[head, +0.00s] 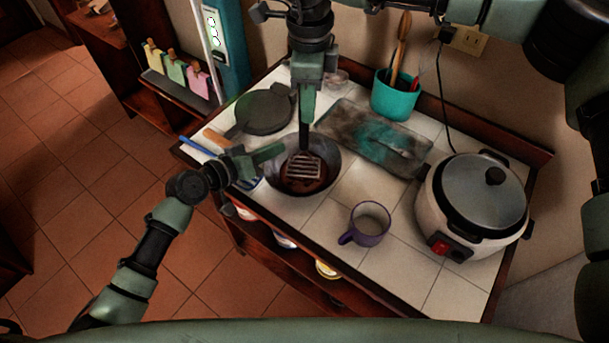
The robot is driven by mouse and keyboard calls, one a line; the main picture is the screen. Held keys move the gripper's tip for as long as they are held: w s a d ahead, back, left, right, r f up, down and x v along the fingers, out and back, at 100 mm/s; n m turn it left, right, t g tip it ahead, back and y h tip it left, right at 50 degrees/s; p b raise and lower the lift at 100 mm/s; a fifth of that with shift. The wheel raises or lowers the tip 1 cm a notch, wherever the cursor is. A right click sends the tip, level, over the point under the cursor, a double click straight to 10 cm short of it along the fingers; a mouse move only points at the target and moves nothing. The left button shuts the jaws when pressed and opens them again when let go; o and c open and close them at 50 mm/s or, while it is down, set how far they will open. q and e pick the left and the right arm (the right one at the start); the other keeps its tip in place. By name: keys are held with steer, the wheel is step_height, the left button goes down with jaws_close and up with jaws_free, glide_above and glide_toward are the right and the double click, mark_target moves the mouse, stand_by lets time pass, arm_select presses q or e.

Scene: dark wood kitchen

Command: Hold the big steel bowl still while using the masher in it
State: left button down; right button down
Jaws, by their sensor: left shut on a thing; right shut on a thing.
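The big steel bowl (331,158) stands on the white tiled counter, with something reddish-brown inside. My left gripper (268,156) is at the bowl's left rim and is shut on it. My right gripper (306,112) comes down from above and is shut on the masher (303,166). The masher points downward, with its slotted head inside the bowl over the brown contents. I cannot tell how firmly the head presses on them. The fingertips of both grippers are partly hidden.
A dark pan (264,111) lies behind left of the bowl. A stained board (375,138) and a teal utensil pot (396,97) are behind right. A purple mug (368,224) stands in front right, and a rice cooker (472,205) at the right. Clear tiles lie between bowl and mug.

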arm_select(q)
steer(key=shift+f, duration=0.15)
arm_select(e)
steer(key=shift+f, duration=0.15)
steer(key=shift+f, duration=1.4)
steer(key=shift+r, duration=0.1)
steer(key=shift+r, duration=1.55)
steer(key=shift+f, duration=0.3)
step_height(320, 180, down, 3)
steer(key=shift+r, duration=0.15)
steer(key=shift+r, duration=1.65)
